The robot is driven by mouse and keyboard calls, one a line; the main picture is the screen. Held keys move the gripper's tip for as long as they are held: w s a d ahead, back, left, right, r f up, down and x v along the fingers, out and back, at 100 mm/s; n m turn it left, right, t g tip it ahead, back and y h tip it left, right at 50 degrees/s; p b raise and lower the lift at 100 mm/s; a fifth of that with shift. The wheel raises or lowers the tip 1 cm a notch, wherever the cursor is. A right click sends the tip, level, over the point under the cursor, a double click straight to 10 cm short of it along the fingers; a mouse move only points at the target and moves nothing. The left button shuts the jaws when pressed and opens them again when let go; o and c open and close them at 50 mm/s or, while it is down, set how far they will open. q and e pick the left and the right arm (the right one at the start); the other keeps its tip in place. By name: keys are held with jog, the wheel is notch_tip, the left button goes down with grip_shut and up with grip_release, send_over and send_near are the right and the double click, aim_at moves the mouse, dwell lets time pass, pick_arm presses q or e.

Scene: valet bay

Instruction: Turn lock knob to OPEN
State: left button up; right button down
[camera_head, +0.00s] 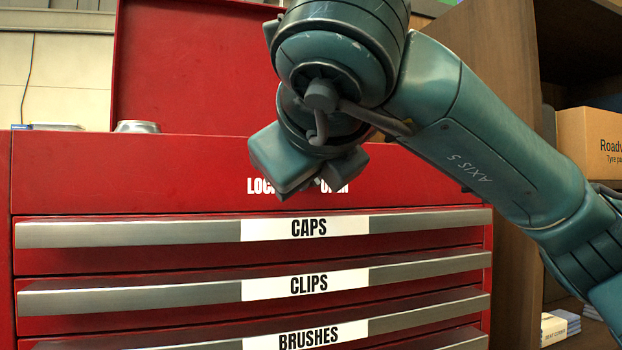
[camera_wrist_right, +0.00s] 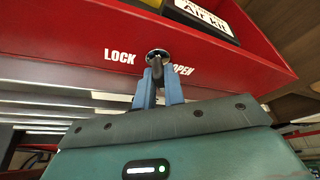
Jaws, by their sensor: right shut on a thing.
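The lock knob (camera_wrist_right: 157,56) is a small dark grip on a round shiny base, set in the red panel between the words LOCK and OPEN in the right wrist view. My right gripper (camera_wrist_right: 158,84) is shut on the knob, one blue finger on each side of it. The knob's grip looks roughly upright in that view, between the two words. In the head view my right gripper (camera_head: 318,186) is against the red tool chest (camera_head: 120,175), hiding the knob and parts of both words. My left gripper is not in view.
Drawers labelled CAPS (camera_head: 309,227), CLIPS (camera_head: 309,282) and BRUSHES (camera_head: 309,334) lie below the panel, with long metal handles. The red lid (camera_head: 190,65) stands raised behind. A wooden shelf with a cardboard box (camera_head: 590,145) is at the right, behind my arm.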

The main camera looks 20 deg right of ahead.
pick_arm(q)
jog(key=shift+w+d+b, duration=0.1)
jog(key=shift+b, duration=0.2)
pick_arm(e)
jog(key=shift+n+h, duration=0.4)
jog(key=shift+n, duration=0.4)
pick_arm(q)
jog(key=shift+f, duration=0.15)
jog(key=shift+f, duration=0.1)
pick_arm(e)
jog(key=c, duration=1.5)
grip_release()
jog(key=shift+s, duration=0.1)
pick_arm(q)
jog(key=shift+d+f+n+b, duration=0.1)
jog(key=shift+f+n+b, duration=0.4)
jog(key=shift+b, duration=0.85)
pick_arm(e)
jog(key=shift+v, duration=6.5)
